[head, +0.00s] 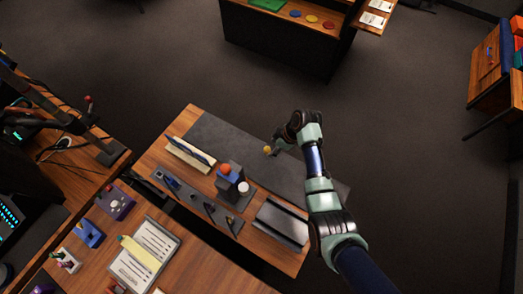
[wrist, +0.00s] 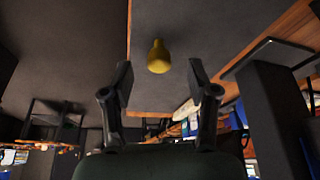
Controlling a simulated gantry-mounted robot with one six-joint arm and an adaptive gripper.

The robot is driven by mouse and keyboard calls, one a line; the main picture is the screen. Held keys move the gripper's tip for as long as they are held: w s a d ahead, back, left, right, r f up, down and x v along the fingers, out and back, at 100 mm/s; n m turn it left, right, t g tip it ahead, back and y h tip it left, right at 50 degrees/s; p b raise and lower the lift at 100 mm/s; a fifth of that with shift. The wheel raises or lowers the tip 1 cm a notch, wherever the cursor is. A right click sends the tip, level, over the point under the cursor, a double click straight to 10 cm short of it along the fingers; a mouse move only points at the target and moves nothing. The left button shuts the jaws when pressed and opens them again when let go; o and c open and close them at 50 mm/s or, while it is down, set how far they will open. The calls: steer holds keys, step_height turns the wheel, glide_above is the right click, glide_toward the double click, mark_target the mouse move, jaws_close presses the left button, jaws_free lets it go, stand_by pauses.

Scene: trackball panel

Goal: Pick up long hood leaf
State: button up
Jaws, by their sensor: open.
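My gripper (head: 274,146) is over the far part of the dark mat on the small wooden table. In the wrist view its two dark fingers (wrist: 158,84) are spread apart with nothing held between them. A yellow rounded piece (wrist: 158,57) shows beyond the fingertips; it also shows beside my gripper in the head view (head: 267,150). A long dark, thin leaf (head: 194,149) stands on edge in a cream rack (head: 186,158) at the table's left, well apart from my gripper. I cannot tell for certain that it is the long hood leaf.
A dark block with an orange ball (head: 225,169) and a white round piece (head: 243,187) stand mid-table. A grey tool tray (head: 198,206) lies in front, and a grey slotted holder (head: 283,221) at right. The dark mat (head: 225,134) is mostly clear.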

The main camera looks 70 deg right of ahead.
mark_target(269, 149)
steer(key=b+x, duration=0.2)
steer(key=x, duration=0.3)
steer(key=shift+w, duration=0.2)
jaws_close()
